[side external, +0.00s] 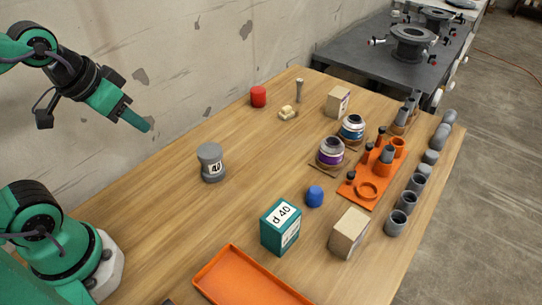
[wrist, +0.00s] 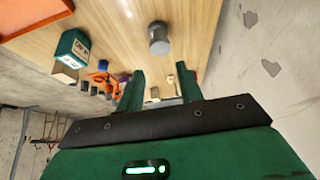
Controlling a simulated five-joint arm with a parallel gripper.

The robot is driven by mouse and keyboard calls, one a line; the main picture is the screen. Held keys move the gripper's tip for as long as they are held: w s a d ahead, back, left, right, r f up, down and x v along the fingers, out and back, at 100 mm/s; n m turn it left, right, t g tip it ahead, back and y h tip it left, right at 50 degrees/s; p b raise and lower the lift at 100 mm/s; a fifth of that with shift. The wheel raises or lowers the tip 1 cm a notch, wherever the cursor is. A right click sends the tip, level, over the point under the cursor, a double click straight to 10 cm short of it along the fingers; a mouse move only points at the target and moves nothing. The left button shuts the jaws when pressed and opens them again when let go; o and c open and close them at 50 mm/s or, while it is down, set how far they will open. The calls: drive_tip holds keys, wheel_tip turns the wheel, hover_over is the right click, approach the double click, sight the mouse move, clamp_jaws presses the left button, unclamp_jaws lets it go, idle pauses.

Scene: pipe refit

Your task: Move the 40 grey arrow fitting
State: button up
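The grey fitting (side external: 211,168) stands upright on the wooden table, left of the middle, with a white label reading 40. It also shows in the wrist view (wrist: 158,40) as a grey cylinder above the fingertips, its label not visible there. My gripper (side external: 148,126) is in the air at the upper left, clear of the fitting and above the table. In the wrist view its two green fingers (wrist: 160,82) are apart, with nothing held between them. An arrow on the fitting cannot be made out.
A teal box marked d 40 (side external: 281,228), an orange tray (side external: 245,281), a blue cap (side external: 315,196) and a cardboard box (side external: 350,233) are nearer. An orange rack (side external: 358,203), several grey pipe pieces (side external: 396,222) and two jars are right. The table around the fitting is clear.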

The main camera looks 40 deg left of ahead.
drive_tip(key=o, duration=1)
drive_tip(key=shift+w, duration=0.1)
drive_tip(key=shift+c, duration=0.2)
drive_tip(key=shift+o, duration=0.3)
drive_tip(key=shift+w+f+g, duration=0.15)
drive_tip(key=shift+w+f, duration=0.05)
drive_tip(key=shift+w, duration=0.25)
drive_tip(key=shift+w+f+g, duration=0.15)
drive_tip(key=shift+w, duration=0.3)
drive_tip(key=g, duration=0.5)
hover_over(211, 166)
drive_tip(key=a, duration=0.2)
drive_tip(key=shift+m, duration=0.3)
drive_tip(key=f, duration=1.4)
drive_tip(key=shift+w+f, duration=0.15)
drive_tip(key=shift+w, duration=0.2)
drive_tip(key=shift+w+d+f, duration=0.1)
drive_tip(key=shift+w+f, duration=0.15)
drive_tip(key=shift+f, duration=0.4)
drive_tip(key=shift+f, duration=0.1)
drive_tip(key=shift+f, duration=3.8)
drive_tip(key=shift+c, duration=0.2)
